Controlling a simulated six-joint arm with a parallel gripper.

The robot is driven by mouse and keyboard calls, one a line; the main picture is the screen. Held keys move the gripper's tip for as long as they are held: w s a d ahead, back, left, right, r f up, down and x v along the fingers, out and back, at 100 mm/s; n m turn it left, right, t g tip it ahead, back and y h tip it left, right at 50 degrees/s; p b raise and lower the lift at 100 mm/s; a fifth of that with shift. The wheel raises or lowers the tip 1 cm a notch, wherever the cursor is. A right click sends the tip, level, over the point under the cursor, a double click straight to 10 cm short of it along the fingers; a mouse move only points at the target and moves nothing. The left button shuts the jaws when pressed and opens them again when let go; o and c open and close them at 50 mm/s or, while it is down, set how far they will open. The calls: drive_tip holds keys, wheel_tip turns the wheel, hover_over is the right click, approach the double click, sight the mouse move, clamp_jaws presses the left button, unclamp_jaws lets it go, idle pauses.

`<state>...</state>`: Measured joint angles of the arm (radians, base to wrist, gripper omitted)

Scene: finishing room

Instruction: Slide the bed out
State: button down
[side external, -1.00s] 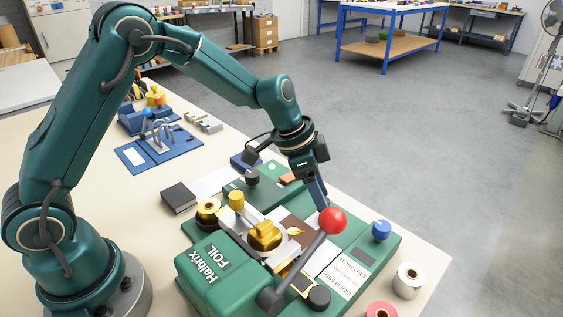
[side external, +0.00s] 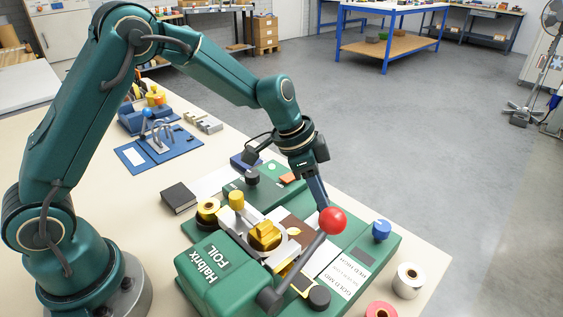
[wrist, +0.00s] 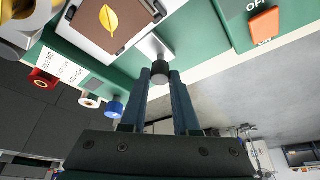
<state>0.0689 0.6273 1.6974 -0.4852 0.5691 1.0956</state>
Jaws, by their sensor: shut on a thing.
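The bed is a pale metal plate (wrist: 85,35) in the wrist view. A brown piece with a gold leaf (wrist: 108,18) lies on it. A short metal stem (wrist: 154,44) runs from its edge to a black knob (wrist: 160,70). My gripper (wrist: 160,76) is shut on this knob, one blue-grey finger on each side. In the side view my gripper (side external: 323,203) points down behind the red ball of the press lever (side external: 332,220), which hides the fingertips and knob. The green press (side external: 215,275) marked Halbrix FOIL stands over the bed, whose brown piece (side external: 294,231) partly shows.
An orange OFF switch (wrist: 264,25) sits on the green base. A blue knob (side external: 381,230), a white roll (side external: 408,280) and a pink roll (side external: 380,311) are at the right. A black block (side external: 179,197) and blue tooling lie left on the bench. Open floor lies beyond the bench.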

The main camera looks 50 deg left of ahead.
drive_tip(key=shift+w, duration=0.1)
idle(0.7)
drive_tip(key=shift+w, duration=1.8)
drive_tip(key=shift+r, duration=0.1)
drive_tip(key=c, duration=0.7)
unclamp_jaws()
drive_tip(key=shift+o, duration=0.2)
drive_tip(key=shift+s, duration=0.1)
drive_tip(key=shift+v, duration=2.5)
drive_tip(key=shift+r, duration=0.1)
